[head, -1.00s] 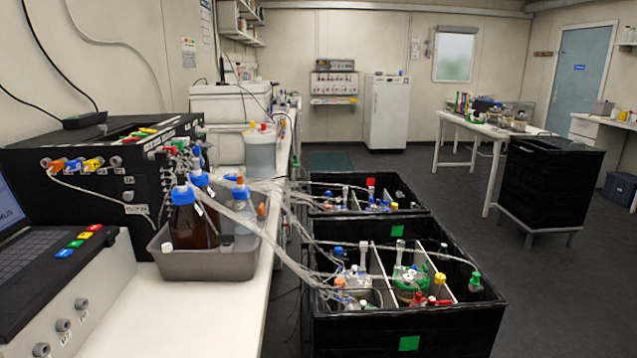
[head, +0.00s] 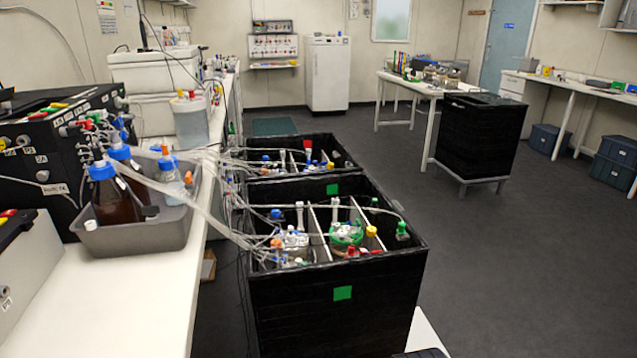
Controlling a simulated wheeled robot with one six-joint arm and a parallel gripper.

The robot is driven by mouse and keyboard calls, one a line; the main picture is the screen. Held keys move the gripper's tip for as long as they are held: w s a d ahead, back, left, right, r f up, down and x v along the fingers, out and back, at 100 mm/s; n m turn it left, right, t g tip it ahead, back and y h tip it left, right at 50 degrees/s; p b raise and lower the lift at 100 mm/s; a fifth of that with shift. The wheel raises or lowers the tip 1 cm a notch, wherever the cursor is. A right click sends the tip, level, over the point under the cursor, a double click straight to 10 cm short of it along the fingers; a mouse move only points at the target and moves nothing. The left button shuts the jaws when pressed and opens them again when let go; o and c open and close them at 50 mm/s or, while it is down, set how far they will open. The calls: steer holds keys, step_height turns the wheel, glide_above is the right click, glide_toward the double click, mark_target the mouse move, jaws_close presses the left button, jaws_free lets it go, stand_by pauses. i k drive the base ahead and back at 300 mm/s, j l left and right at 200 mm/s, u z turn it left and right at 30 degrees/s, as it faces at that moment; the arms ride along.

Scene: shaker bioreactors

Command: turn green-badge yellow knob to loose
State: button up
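A black shaker box (head: 330,325) with a green badge (head: 343,293) on its front wall stands in the middle of the head view. A second green badge (head: 333,189) is on its far wall. Inside it, a yellow knob (head: 371,231) shows near the right-hand divider, close to a vessel with a green ring (head: 346,235). Whether the knob is tight or loose cannot be told at this size. My gripper is not in view. A white part at the bottom edge, right of the box front, looks like my own body.
Tubes run from the left bench (head: 150,295) into the box. A grey tray (head: 140,237) with brown bottles sits on that bench. A second black box (head: 330,148) stands behind. Free floor (head: 500,270) lies to the right, with a black cabinet (head: 480,135) beyond.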

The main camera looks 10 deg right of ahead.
mark_target(372, 231)
steer(key=i+l+z, duration=0.25)
steer(key=i+l, duration=0.6)
steer(key=i, duration=0.15)
